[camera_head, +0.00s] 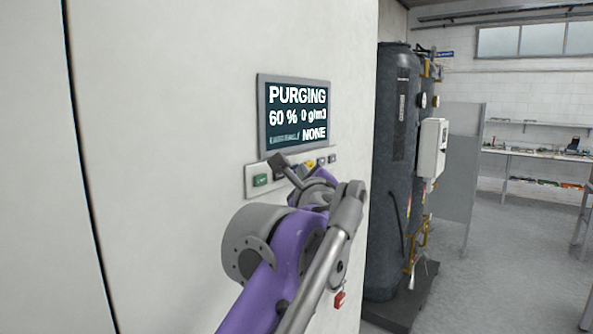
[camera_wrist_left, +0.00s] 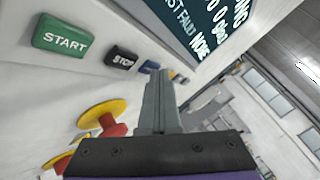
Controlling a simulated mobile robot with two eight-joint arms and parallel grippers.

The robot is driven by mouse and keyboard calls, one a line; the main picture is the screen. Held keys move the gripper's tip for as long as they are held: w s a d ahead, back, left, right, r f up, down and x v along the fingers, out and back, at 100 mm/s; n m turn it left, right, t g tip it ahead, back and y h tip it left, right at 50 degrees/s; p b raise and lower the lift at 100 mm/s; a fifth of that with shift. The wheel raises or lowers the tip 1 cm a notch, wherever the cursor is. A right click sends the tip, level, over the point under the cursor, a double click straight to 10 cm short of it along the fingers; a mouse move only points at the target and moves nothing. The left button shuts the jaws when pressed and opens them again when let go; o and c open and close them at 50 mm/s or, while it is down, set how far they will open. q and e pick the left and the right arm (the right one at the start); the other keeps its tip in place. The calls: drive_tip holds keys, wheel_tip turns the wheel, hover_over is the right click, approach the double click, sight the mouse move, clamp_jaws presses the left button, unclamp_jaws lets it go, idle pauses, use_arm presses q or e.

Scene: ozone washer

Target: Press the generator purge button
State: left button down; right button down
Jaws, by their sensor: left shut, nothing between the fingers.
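The generator's display (camera_head: 297,112) reads PURGING, 60 %, 0 g/m3 and NONE. Below it is a button strip (camera_head: 250,189) with a green START button (camera_head: 261,180). In the left wrist view the START button (camera_wrist_left: 62,36) and a black STOP button (camera_wrist_left: 121,58) are readable. A blue button (camera_wrist_left: 149,67) and a yellow one follow along the row; their labels are not legible, so I cannot tell which is purge. My left gripper (camera_head: 279,161) is shut and empty, its fingertips (camera_wrist_left: 160,78) close to the strip, partly covering it. Contact with a button cannot be told. My right gripper is out of view.
A red emergency stop on a yellow base (camera_wrist_left: 112,128) sits below the buttons. A dark tank (camera_head: 385,170) with a white box (camera_head: 432,148) stands right of the cabinet (camera_head: 160,150). The grey floor (camera_head: 500,270) is open further right.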

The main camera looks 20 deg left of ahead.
use_arm(q)
drive_tip(key=shift+d, duration=0.1)
drive_tip(key=shift+s+d, duration=0.3)
drive_tip(key=shift+d, duration=0.35)
drive_tip(key=shift+s+d+p, duration=0.2)
drive_tip(key=shift+s+d, duration=0.1)
drive_tip(key=shift+d, duration=0.5)
drive_tip(key=shift+s+d+p, duration=0.25)
drive_tip(key=shift+d, duration=0.5)
drive_tip(key=shift+s+d+p, duration=0.2)
drive_tip(key=shift+s+d, duration=0.1)
drive_tip(key=shift+d, duration=0.5)
